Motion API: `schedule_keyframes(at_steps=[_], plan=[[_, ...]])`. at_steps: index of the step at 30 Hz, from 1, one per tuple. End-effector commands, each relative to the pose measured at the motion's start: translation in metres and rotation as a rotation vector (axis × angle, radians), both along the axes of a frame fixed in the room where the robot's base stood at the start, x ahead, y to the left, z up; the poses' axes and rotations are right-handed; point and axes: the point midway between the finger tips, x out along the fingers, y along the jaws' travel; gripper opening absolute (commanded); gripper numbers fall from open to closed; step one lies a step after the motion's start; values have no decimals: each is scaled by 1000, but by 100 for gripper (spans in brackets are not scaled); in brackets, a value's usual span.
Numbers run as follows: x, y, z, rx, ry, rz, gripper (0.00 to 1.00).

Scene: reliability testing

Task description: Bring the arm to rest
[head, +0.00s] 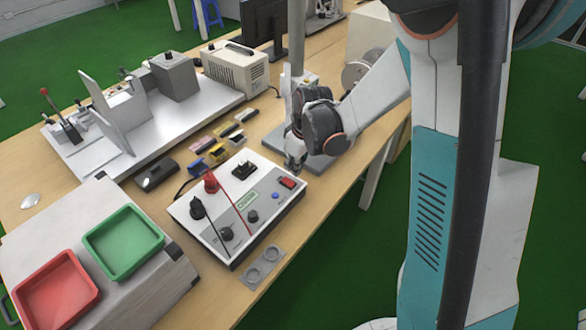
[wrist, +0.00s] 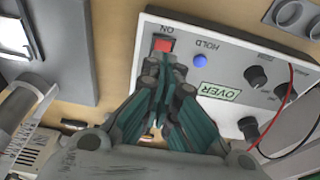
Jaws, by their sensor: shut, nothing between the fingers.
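My gripper (head: 294,160) hangs fingers down near the far right corner of a white control box in the head view. In the wrist view my gripper (wrist: 168,75) is shut and empty, its fingertips in front of the edge of the box beside the red switch. The control box (head: 262,221) lies on the wooden table with a red switch (head: 287,183), a blue button, black knobs and red and black plugs. The box also shows in the wrist view (wrist: 225,75), with the red switch (wrist: 163,45) labelled ON. I cannot tell whether the fingertips touch the box.
A red tray (head: 58,292) and a green tray (head: 124,243) sit at the lower left. A grey fixture (head: 120,115) stands at the back left. A metal post (head: 297,50) on a grey base stands close behind my gripper.

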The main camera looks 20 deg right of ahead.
Motion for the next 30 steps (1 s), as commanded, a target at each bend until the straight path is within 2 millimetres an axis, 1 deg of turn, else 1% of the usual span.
schedule_keyframes(at_steps=[1,3,9,15,23,26,30], plan=[[-6,-4,13,0,0,-2,0],[-12,-9,26,0,0,-1,0],[-26,-19,55,1,-1,-1,0],[-33,-24,67,0,0,0,0],[-36,-24,73,0,-5,-8,0],[-43,-24,87,-2,-20,-36,0],[-62,-22,117,-4,-58,-108,0]])
